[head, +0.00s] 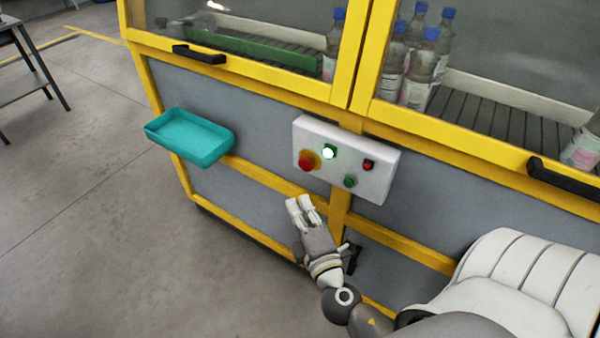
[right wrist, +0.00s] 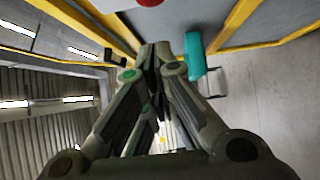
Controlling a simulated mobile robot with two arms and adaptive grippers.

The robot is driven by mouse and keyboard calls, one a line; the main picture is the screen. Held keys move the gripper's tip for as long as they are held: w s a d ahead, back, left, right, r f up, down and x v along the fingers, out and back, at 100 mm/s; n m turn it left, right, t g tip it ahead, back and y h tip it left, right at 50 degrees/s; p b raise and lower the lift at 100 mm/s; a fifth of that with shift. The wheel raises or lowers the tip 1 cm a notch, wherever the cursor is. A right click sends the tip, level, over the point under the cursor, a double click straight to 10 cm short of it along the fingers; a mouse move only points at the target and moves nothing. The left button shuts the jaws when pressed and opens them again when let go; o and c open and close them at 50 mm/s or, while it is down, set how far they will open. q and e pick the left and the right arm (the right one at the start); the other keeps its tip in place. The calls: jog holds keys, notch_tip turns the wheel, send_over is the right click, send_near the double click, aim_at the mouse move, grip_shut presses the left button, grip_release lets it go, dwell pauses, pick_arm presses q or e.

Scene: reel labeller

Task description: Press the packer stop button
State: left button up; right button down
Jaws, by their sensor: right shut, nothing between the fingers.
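A white control box (head: 380,186) is fixed on the front of the yellow-framed machine. No labels are readable. My right gripper (head: 299,203) is shut and empty, below the box's left part and apart from it. In the right wrist view its closed fingers (right wrist: 160,58) show, with a red patch (right wrist: 149,2) cut off at the top edge. My left gripper is not in view.
A teal tray (head: 215,158) sticks out from the machine's front, left of the box. Black handles (head: 199,54) (head: 565,178) project from the window frames. Bottles (head: 421,68) stand behind the glass. The floor at left is clear; a dark table (head: 8,40) stands beyond.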

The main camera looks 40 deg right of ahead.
aim_at(307, 163)
jog(key=w+d+p, duration=0.2)
jog(key=w+d, duration=0.3)
jog(key=w, duration=0.2)
jog(key=shift+w+p, duration=0.15)
jog(key=shift+p, duration=0.2)
jog(key=shift+r, duration=0.1)
